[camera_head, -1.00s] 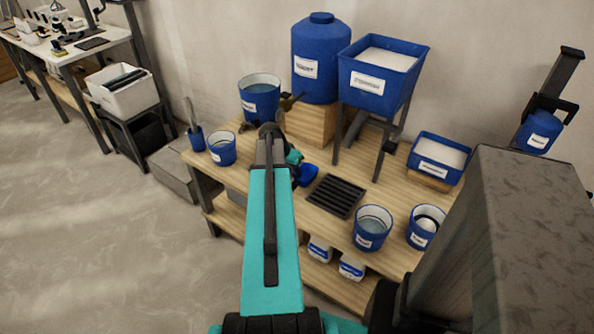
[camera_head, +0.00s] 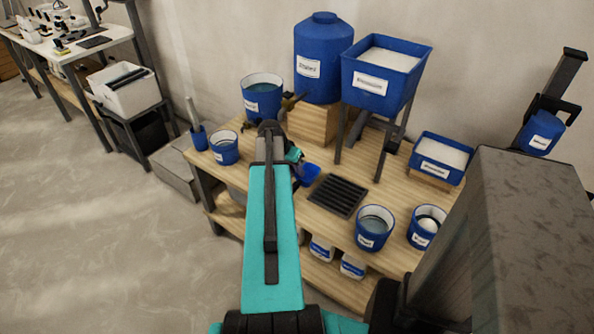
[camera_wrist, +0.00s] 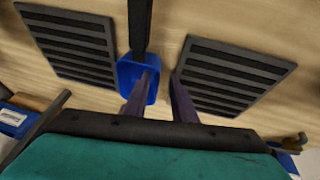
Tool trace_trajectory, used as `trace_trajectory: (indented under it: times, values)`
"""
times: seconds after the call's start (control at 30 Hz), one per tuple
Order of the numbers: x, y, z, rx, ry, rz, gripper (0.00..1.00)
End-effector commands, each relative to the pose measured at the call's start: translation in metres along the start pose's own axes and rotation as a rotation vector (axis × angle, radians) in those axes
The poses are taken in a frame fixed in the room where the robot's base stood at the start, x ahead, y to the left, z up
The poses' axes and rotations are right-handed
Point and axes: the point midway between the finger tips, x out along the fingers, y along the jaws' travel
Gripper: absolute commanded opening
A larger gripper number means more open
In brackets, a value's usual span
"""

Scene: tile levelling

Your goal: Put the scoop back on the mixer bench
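The scoop (camera_head: 311,173) has a blue bowl and lies on the wooden mixer bench (camera_head: 318,224), just right of my gripper in the head view. In the wrist view the scoop's blue bowl (camera_wrist: 128,76) and dark handle show against the bench wood between two slatted black grates. My gripper (camera_wrist: 164,76) is open, with a clear gap between its two fingers. The left finger overlaps the bowl in the picture; I cannot tell whether it touches. The handle lies beyond the fingertips, not between them. In the head view my arm hides the fingertips.
A black grate (camera_head: 338,196) lies right of the scoop. Blue buckets (camera_head: 262,97) (camera_head: 374,228), a blue drum (camera_head: 322,62) and a raised blue hopper (camera_head: 384,80) crowd the bench. A blue tray (camera_head: 440,156) stands at the right. Open floor lies left.

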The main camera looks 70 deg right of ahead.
Motion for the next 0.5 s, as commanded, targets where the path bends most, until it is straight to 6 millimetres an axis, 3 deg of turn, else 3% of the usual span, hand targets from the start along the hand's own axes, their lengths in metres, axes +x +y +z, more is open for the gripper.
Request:
trace_trajectory:
  times: [0.2, 0.5]
  values:
    - [-0.03, 0.003, -0.001, -0.002, 0.002, -0.002, 0.24]
    - [-0.057, 0.005, 0.0, -0.004, 0.002, -0.003, 0.24]
